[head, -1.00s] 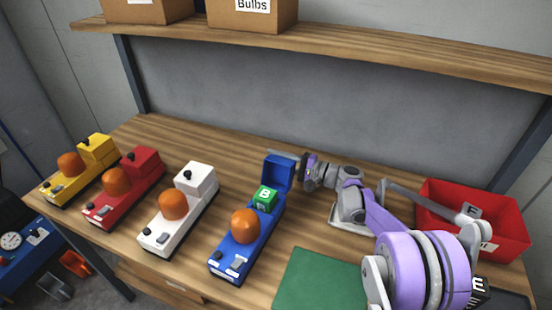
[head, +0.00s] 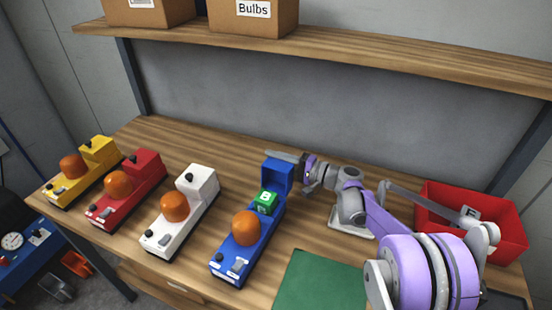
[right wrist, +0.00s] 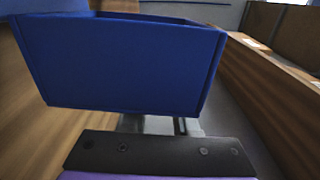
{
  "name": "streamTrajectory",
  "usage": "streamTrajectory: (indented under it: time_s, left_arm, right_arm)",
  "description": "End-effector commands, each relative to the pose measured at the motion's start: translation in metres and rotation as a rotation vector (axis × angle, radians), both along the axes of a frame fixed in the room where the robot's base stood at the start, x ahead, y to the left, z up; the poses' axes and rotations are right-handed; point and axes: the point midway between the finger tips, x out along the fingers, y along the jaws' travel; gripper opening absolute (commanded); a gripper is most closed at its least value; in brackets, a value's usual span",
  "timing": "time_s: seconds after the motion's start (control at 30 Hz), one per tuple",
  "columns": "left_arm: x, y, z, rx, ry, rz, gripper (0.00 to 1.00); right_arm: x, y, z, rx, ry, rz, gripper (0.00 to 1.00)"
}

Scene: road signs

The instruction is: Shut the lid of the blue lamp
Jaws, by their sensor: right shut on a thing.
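The blue lamp (head: 232,262) stands on the wooden workbench with an orange dome on its front part. A green block marked B (head: 266,202) sits in its open compartment. Its blue lid (head: 278,175) stands up, open, at the rear end. My right gripper (head: 287,157) is at the top edge of the lid, coming from the right, shut on it. In the right wrist view the lid (right wrist: 125,65) fills much of the picture above the dark gripper body, and the fingertips are mostly hidden by it.
White (head: 165,232), red (head: 115,205) and yellow (head: 70,185) lamps with shut tops stand to the left. A red bin (head: 500,232) is at the right, a green mat (head: 320,282) at the front. A shelf (head: 330,48) with boxes hangs above.

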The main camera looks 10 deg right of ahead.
Motion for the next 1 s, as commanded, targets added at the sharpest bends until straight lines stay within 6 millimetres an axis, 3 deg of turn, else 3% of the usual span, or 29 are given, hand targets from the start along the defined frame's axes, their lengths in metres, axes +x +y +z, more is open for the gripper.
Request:
streamTrajectory:
  time_s: [0.5, 1.0]
  left_arm:
    - [0.005, 0.000, 0.025, 0.000, -0.010, 0.000, 0.59]
    - [0.009, 0.000, 0.038, 0.000, -0.017, 0.000, 0.59]
  right_arm:
    - [-0.031, 0.025, 0.029, -0.304, -0.385, 0.001, 0.00]
    - [-0.065, 0.052, 0.033, -0.592, -0.744, 0.000, 0.00]
